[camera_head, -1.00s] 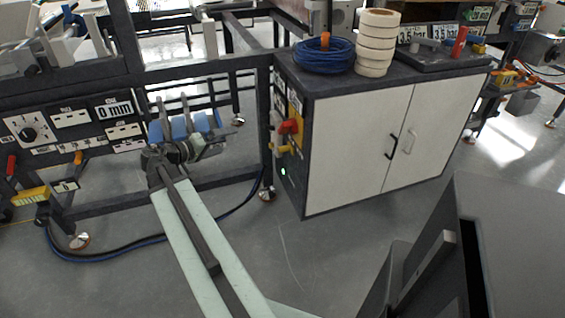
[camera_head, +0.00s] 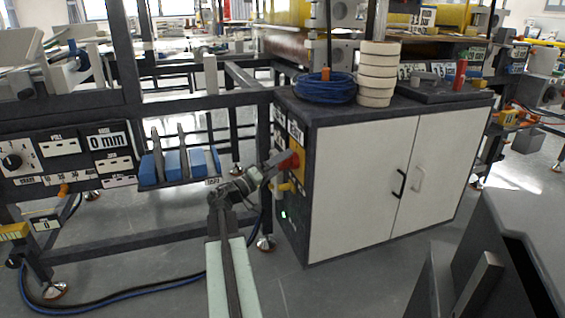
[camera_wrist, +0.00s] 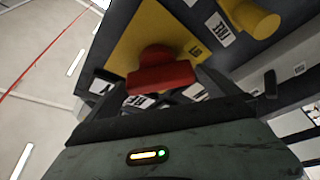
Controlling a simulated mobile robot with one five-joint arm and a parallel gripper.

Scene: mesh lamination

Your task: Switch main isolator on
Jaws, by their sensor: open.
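The main isolator is a red handle (camera_wrist: 160,75) on a yellow plate (camera_wrist: 140,38), on the narrow left side of the white-doored cabinet (camera_head: 360,190). In the head view the red handle (camera_head: 291,160) shows at the cabinet's left side, right at the end of my arm. My gripper (camera_head: 272,164) reaches it from the left. In the wrist view my gripper (camera_wrist: 165,95) is open, with the red handle between or just beyond its fingers. I cannot tell whether the fingers touch the handle.
A yellow knob (camera_wrist: 256,18) sits beside the plate. A small green light (camera_head: 284,214) glows low on the cabinet side. Blue coiled hose (camera_head: 325,88) and stacked tape rolls (camera_head: 377,75) stand on top. Blue blocks (camera_head: 172,164) sit on a rack to the left.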

